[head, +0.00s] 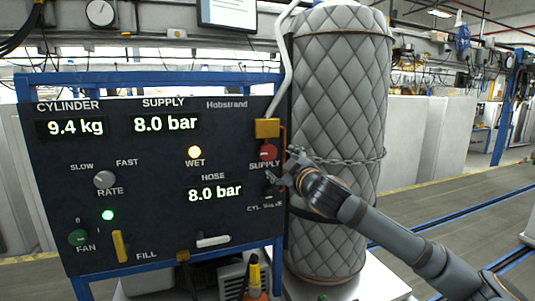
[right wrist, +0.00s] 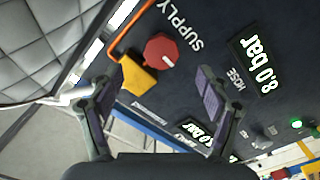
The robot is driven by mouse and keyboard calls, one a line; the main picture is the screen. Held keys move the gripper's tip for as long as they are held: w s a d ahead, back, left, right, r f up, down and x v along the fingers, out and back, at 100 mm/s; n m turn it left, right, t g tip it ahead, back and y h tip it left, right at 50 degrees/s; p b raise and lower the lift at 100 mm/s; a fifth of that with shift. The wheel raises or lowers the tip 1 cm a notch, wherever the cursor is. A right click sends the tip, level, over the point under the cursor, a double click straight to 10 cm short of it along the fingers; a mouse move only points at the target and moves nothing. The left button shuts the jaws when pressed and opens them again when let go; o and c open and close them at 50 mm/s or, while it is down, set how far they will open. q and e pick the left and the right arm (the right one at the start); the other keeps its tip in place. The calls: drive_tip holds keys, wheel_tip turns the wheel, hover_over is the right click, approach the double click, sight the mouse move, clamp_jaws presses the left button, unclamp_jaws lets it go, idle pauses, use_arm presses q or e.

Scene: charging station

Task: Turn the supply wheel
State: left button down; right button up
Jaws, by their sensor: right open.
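The red supply wheel (head: 268,151) is on the right side of the dark panel, above the SUPPLY label. My right gripper (head: 279,170) is open in front of the panel, just below the wheel in the head view. In the right wrist view, the wheel (right wrist: 160,50) shows beyond the open fingers (right wrist: 160,74), between their directions. The fingers appear apart from the wheel and hold nothing. The supply display (head: 165,124) reads 8.0 bar. My left gripper is not in view.
A yellow block (head: 267,128) with an orange pipe sits above the wheel. A quilted grey cylinder (head: 338,90) with a chain (head: 365,158) stands right of the panel, close to my right arm. A yellow fill lever (head: 119,246) and grey rate knob (head: 104,180) are farther left.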

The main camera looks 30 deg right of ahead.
sight(271, 155)
drive_tip(key=p+x, duration=0.7)
drive_tip(key=x, duration=0.2)
drive_tip(key=shift+r, duration=0.15)
drive_tip(key=shift+w, duration=0.4)
drive_tip(key=shift+f, duration=0.2)
drive_tip(key=c, duration=1.2)
